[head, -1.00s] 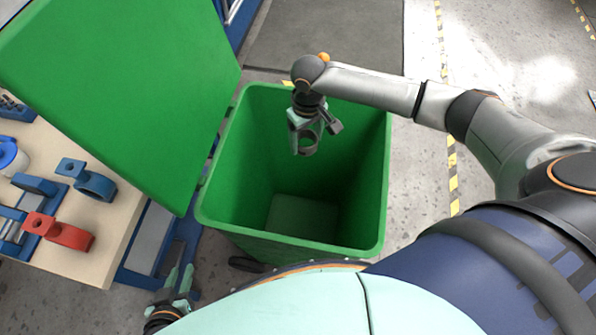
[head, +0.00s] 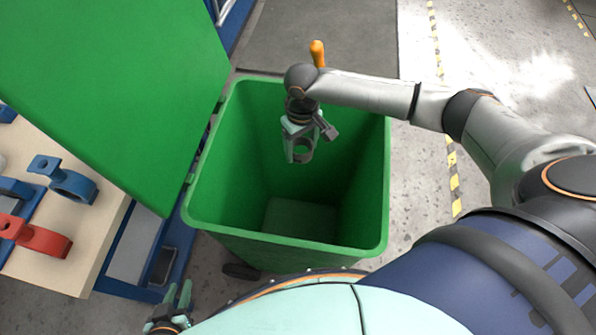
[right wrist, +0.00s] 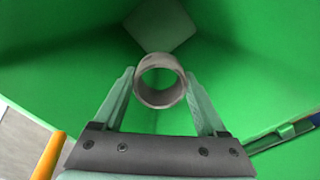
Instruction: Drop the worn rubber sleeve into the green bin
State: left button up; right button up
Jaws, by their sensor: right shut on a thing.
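The green bin (head: 201,220) stands open below my right arm, its lid (head: 110,90) swung back to the left. The worn rubber sleeve (head: 303,146) is a short grey ring. My right gripper (head: 300,152) is shut on the sleeve and holds it over the bin's opening. In the right wrist view the sleeve (right wrist: 160,82) sits between the fingertips (right wrist: 160,90), with the bin's green walls and floor around it. My left gripper (head: 178,296) is low at the bottom left, beside the bin, with its fingers apart and nothing seen between them.
A workbench (head: 90,235) at the left carries a blue clamp-like part (head: 62,180) and a red one (head: 35,238). An orange handle (head: 317,53) shows behind my right wrist. Open floor (head: 420,180) with yellow-black tape lies right of the bin.

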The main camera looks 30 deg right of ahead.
jog(key=o, duration=1.3)
notch_tip(320, 180, up, 13)
jog(key=shift+f+p, duration=0.2)
jog(key=shift+p, duration=0.35)
jog(key=shift+s, duration=0.1)
